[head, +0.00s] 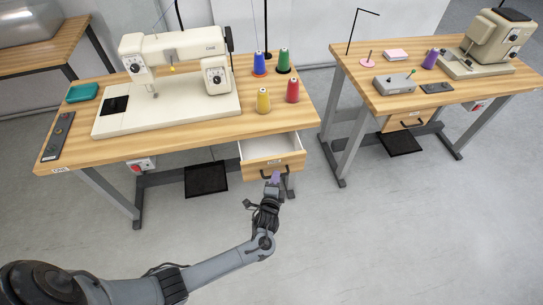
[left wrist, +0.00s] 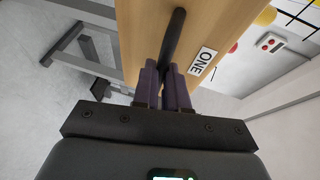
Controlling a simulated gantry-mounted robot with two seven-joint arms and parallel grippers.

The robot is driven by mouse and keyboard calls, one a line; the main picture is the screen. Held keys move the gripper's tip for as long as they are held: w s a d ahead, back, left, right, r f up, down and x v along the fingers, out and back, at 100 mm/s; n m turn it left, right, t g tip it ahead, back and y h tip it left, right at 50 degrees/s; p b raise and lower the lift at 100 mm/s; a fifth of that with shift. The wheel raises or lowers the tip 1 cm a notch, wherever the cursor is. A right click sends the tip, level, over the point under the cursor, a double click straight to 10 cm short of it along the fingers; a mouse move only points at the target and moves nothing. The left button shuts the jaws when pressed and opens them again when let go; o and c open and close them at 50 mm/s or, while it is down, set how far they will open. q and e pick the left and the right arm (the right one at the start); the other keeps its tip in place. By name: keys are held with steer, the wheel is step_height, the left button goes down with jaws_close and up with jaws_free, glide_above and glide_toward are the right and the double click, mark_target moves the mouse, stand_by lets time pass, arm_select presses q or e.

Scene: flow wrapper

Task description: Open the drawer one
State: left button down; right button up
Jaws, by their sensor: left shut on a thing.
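The wooden drawer (head: 271,166) of the left sewing table stands pulled out in the head view, and its white inside shows empty. Its front carries a dark bar handle (left wrist: 173,42) and a label reading ONE (left wrist: 202,61) in the left wrist view. My left gripper (head: 274,179) is at the drawer front; in the left wrist view its purple fingers (left wrist: 165,82) are shut on the handle. Part of the handle is hidden between the fingers. My right gripper is not in view.
The table (head: 200,128) above holds a white sewing machine (head: 170,108) and several thread cones, including a yellow one (head: 263,100). A second table (head: 432,92) with a closed drawer (head: 405,121) stands to the right. Floor in front of the drawer is clear.

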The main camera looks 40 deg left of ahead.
arm_select(q)
steer(key=s+d+p, duration=0.3)
steer(key=s+d, duration=0.3)
steer(key=d, duration=0.1)
steer(key=shift+d, duration=0.2)
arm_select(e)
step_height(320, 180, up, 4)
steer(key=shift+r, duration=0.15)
arm_select(q)
steer(key=c, duration=1.2)
jaws_free()
steer(key=p+v, duration=0.3)
steer(key=v, duration=0.7)
steer(key=shift+s+d, duration=0.15)
steer(key=shift+s, duration=0.2)
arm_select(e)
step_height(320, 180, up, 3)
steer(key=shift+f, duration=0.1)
